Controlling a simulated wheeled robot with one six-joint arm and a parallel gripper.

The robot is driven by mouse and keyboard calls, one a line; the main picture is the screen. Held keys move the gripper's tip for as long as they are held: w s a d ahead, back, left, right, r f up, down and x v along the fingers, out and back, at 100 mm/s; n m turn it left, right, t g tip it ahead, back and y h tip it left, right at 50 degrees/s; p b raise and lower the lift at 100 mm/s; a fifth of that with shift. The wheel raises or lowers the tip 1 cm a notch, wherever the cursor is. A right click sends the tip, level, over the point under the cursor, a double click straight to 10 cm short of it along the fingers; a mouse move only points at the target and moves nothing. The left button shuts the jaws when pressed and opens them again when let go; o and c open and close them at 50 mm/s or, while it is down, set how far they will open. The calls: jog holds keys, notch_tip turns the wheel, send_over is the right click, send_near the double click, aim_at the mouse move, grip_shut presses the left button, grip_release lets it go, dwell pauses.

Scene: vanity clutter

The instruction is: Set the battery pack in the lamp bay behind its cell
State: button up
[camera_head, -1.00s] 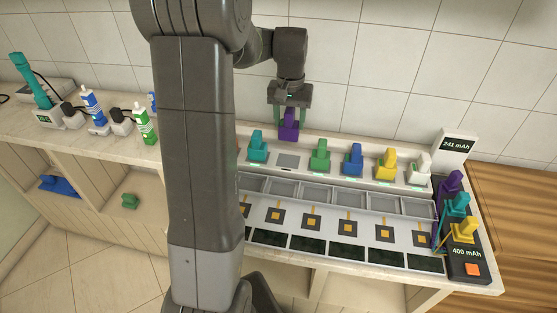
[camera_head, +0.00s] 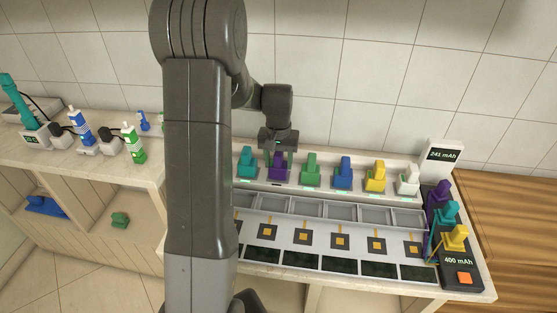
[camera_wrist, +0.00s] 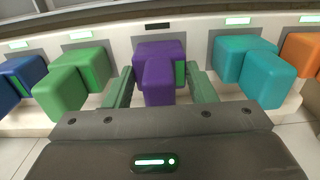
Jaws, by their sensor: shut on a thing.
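A purple battery pack (camera_head: 279,169) is at the back row, in the place between a teal pack (camera_head: 246,162) and a green pack (camera_head: 310,169). My gripper (camera_head: 280,161) points down over it and is shut on it. In the wrist view the purple pack (camera_wrist: 159,70) is between the two green fingers. Its underside is hidden, so I cannot tell whether it bears on its pad. Empty grey bays (camera_head: 340,211) run in front of the packs. Each shows behind a dark square with an orange centre (camera_head: 340,241), with dark panels at the front.
Blue (camera_head: 343,173), yellow (camera_head: 375,176) and white (camera_head: 408,180) packs stand to the right. A dark unit with purple, teal and yellow packs and an orange button (camera_head: 464,278) is at the right end. My arm covers the left part of the bays.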

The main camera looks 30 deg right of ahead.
aim_at(278, 153)
jog(key=shift+f, duration=0.2)
jog(key=o, duration=1.1)
jog(key=shift+o, duration=0.2)
jog(key=shift+r, duration=0.1)
notch_tip(278, 153, up, 12)
jog(key=shift+r, duration=0.1)
jog(key=shift+f, duration=4.35)
